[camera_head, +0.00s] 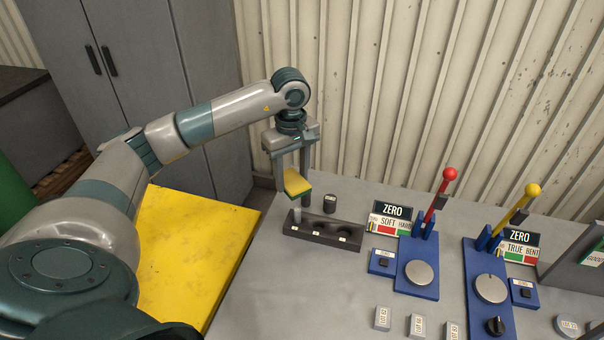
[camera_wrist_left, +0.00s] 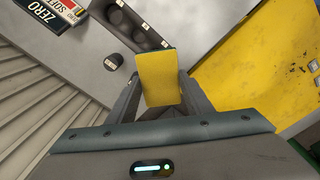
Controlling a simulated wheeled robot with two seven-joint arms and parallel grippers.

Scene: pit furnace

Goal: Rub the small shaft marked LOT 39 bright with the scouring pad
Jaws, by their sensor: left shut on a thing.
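My left gripper (camera_head: 294,172) is shut on the scouring pad (camera_head: 297,183), which is yellow with a green edge. It holds the pad above the left end of a dark rack (camera_head: 343,239) with several round holes and small white labels. In the left wrist view the pad (camera_wrist_left: 159,78) sits between the fingers. My right gripper is out of view.
A blue lever stand with a red knob (camera_head: 450,174) and another with a yellow knob (camera_head: 533,189) stand to the right, beside ZERO signs. Several small labelled blocks (camera_head: 383,318) lie at the front. A yellow surface (camera_head: 190,250) lies left. A ribbed wall (camera_head: 400,80) closes the back.

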